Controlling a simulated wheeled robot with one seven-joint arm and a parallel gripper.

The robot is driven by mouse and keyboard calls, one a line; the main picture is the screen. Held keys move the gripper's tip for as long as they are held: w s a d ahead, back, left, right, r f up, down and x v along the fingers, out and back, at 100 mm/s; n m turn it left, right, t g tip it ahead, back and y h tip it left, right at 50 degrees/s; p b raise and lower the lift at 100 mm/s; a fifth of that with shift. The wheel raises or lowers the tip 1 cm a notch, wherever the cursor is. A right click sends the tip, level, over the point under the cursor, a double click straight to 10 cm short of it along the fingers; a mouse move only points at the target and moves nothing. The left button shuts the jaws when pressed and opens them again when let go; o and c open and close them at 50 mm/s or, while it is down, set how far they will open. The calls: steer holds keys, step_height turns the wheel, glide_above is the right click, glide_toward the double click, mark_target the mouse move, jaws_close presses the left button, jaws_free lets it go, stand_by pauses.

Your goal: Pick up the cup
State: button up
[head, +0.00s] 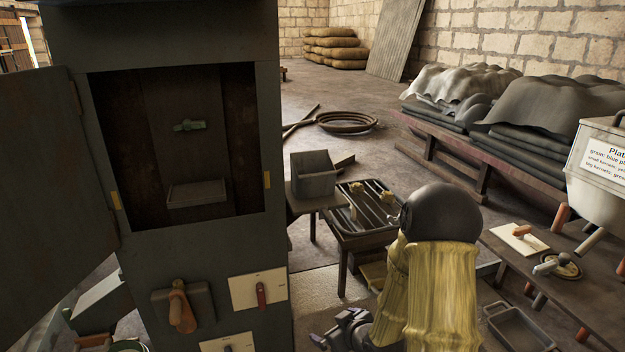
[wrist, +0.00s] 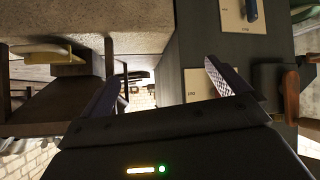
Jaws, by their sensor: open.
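I cannot make out a cup for certain in either view. My gripper (head: 345,328) is low in the head view, in front of the cabinet's right side, partly cut off by the bottom edge. In the wrist view my gripper (wrist: 163,85) has its two fingers wide apart, with nothing between them. A round rim (head: 130,346) shows at the bottom left of the head view, too cut off to identify.
A tall dark cabinet (head: 205,250) with an open door (head: 45,160) stands at left; inside are a small tray (head: 197,193) and a green tap-like part (head: 189,125). A bench (head: 590,290) is at right.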

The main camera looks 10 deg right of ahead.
steer(key=s+a+r+m+g+h, duration=0.1)
steer(key=s+r+m+g, duration=0.1)
steer(key=s+r, duration=0.3)
steer(key=s+a+r+m+g+h, duration=0.1)
steer(key=s+r+g, duration=0.4)
steer(key=s, duration=0.6)
steer(key=shift+s+r+m+h, duration=0.3)
steer(key=shift+m+h, duration=0.2)
steer(key=shift+m, duration=0.6)
